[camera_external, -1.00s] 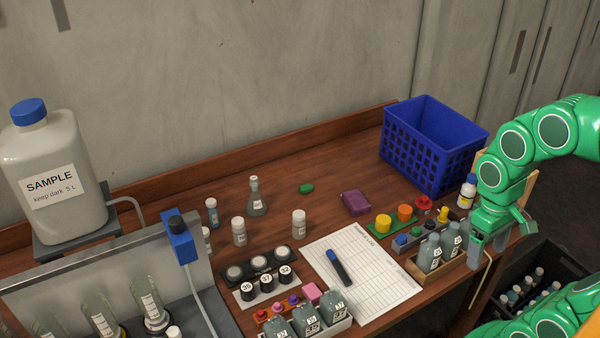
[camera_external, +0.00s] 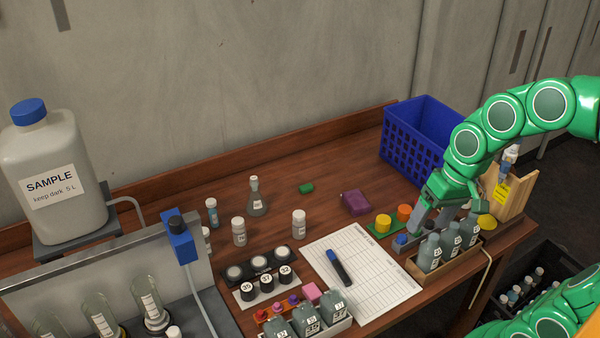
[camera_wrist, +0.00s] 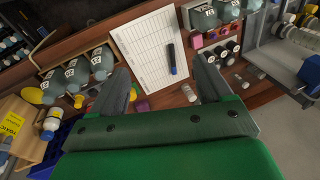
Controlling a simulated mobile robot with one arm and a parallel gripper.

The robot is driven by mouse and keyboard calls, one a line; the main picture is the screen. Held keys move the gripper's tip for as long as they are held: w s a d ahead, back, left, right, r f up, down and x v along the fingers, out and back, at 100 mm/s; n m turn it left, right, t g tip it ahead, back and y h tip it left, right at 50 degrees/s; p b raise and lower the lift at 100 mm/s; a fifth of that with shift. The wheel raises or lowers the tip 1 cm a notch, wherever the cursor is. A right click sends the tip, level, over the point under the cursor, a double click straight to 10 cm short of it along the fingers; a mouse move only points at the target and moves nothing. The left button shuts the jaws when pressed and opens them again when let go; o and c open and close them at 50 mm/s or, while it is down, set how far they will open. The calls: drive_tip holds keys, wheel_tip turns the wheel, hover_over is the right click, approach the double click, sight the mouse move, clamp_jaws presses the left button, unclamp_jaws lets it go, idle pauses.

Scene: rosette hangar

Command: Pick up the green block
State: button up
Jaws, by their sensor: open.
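The green block (camera_external: 306,188) is a small rounded piece lying on the wooden desk near its back, left of a purple block (camera_external: 355,202). Nothing touches it in the external view. I cannot make it out in the wrist view, where my gripper covers part of the desk. My gripper (camera_external: 438,218) is open, over the right part of the desk near the bottle rack, well to the right of the green block. In the wrist view the two fingers of my gripper (camera_wrist: 161,68) are spread wide with nothing between them.
A blue basket (camera_external: 405,140) stands at the back right. A rack of grey bottles (camera_external: 430,253) is close to my gripper. A flask (camera_external: 257,203) and white vials (camera_external: 299,224) stand left of and in front of the green block. A paper sheet (camera_external: 375,279) carries a marker (camera_external: 339,268).

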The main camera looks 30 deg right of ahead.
sight(306, 186)
drive_tip(key=w+a+r+m+t+y, duration=0.3)
drive_tip(key=w+a+r+m, duration=0.15)
drive_tip(key=w+a, duration=0.4)
drive_tip(key=w+a+r+m+t+y, duration=0.35)
drive_tip(key=w+a+r, duration=0.2)
drive_tip(key=w, duration=0.65)
drive_tip(key=w+d+r+m+t+h, duration=0.1)
drive_tip(key=w+d+m+t, duration=0.15)
drive_tip(key=w+m, duration=0.45)
drive_tip(key=w+d+r+m+t+h, duration=0.1)
drive_tip(key=w+d+r+m+t, duration=0.15)
drive_tip(key=w+m, duration=0.4)
drive_tip(key=w+d+f+m+h, duration=0.4)
drive_tip(key=w+d+f+m, duration=0.1)
drive_tip(key=f+m, duration=0.25)
drive_tip(key=w+d+f+m+h, duration=0.4)
drive_tip(key=d+f+m+h, duration=0.15)
drive_tip(key=f, duration=0.25)
drive_tip(key=shift+m+t+y, duration=0.25)
drive_tip(key=shift+m+y, duration=0.1)
drive_tip(key=shift+y, duration=0.25)
drive_tip(key=f, duration=2.5)
drive_tip(key=shift+w+a+f, duration=0.1)
drive_tip(key=shift+a, duration=0.3)
drive_tip(key=shift+r+x, duration=0.2)
drive_tip(key=shift+x, duration=1.7)
drive_tip(key=shift+r+x, duration=0.25)
drive_tip(key=shift+x, duration=1.7)
